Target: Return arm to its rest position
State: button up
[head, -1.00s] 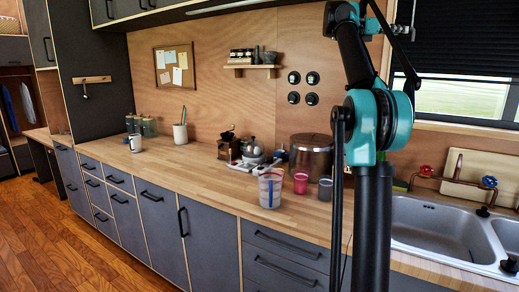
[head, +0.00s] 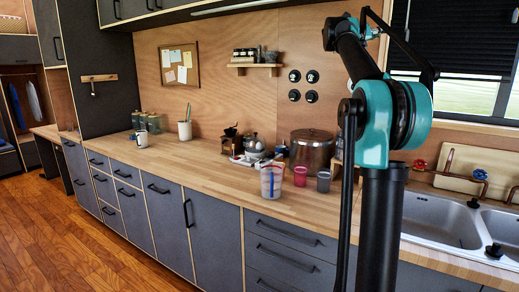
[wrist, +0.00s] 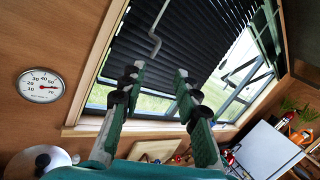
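My gripper (wrist: 160,78) shows in the wrist view with its two dark green fingers apart and nothing between them. It points up toward the window with the black blind (wrist: 180,40). In the head view my arm stands folded and upright on the right, in front of the counter and window. My gripper cannot be made out clearly there.
A wooden counter (head: 215,178) runs along the wall, with a clear cup (head: 271,181), a pink cup (head: 300,176) and a large pot (head: 311,150) near my arm. A sink (head: 440,220) lies right. The wooden floor (head: 70,240) at left is clear.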

jog(key=w+a+f+n+t+y, duration=0.2)
jog(key=a+f+n+t+y, duration=0.3)
jog(key=a+n, duration=0.35)
jog(key=w+a+f+n+t+y, duration=0.35)
jog(key=a+f+n+y, duration=0.35)
jog(key=n, duration=0.3)
jog(key=s+a+f+n+g+y, duration=0.2)
jog(key=s+a+f+n, duration=0.25)
jog(key=f, duration=0.55)
jog(key=s+a+f+n+g+y, duration=0.1)
jog(key=s+a+f+n+y, duration=0.35)
jog(key=f, duration=0.55)
jog(key=s+a+f+n+g+y, duration=0.1)
jog(key=s+a+f+n+g, duration=0.1)
jog(key=s+a+f+n, duration=0.45)
jog(key=s+d+f+n+g+h, duration=0.1)
jog(key=s+f+n+g, duration=0.3)
jog(key=s+f, duration=1.2)
jog(key=s+d+f+n+g+h, duration=0.1)
jog(key=s+d+f+n+g, duration=0.3)
jog(key=s+f, duration=1.3)
notch_tip(320, 180, down, 3)
jog(key=shift+r+n+g, duration=0.1)
jog(key=shift+n+g, duration=0.65)
jog(key=shift+n, duration=0.35)
jog(key=shift+d+h, duration=0.15)
jog(key=shift+h, duration=0.1)
